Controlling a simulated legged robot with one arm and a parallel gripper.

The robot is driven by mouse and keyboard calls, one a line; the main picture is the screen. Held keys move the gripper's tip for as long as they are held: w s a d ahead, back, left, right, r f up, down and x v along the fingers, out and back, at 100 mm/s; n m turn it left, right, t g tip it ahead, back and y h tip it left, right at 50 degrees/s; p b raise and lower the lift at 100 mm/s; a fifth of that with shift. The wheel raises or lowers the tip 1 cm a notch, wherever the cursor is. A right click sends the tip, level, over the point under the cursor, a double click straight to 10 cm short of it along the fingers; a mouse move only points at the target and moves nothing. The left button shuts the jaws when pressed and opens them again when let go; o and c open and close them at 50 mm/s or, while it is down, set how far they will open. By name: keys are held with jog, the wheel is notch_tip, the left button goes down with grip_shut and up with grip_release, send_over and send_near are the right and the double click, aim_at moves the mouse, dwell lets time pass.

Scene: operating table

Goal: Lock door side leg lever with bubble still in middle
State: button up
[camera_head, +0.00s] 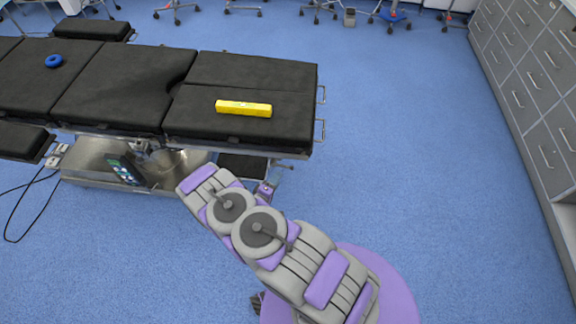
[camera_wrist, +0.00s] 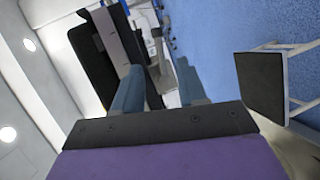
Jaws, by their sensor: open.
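The black padded operating table (camera_head: 110,95) stands on the left in the head view, with two leg pads at its right end. A yellow spirit level (camera_head: 243,108) lies on the near leg pad (camera_head: 190,120). Its bubble is too small to make out. Metal side rails (camera_head: 320,130) stick out at the table's right end. I cannot single out the leg lever. In the wrist view my gripper (camera_wrist: 158,88) is open, its two blue-grey fingers apart, with a dark pad and metal rail (camera_wrist: 128,38) beyond them. Nothing shows held between the fingers.
My arm reaches toward the table's near side. A lower dark pad (camera_head: 242,166) sits under the table's right end. A blue ring (camera_head: 54,61) lies on the table. Grey drawer cabinets (camera_head: 530,75) line the right. The blue floor between is clear.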

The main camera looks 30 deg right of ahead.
jog(key=b+x, duration=0.2)
jog(key=x, duration=0.9)
jog(key=shift+d, duration=0.1)
jog(key=shift+f, duration=0.1)
grip_shut()
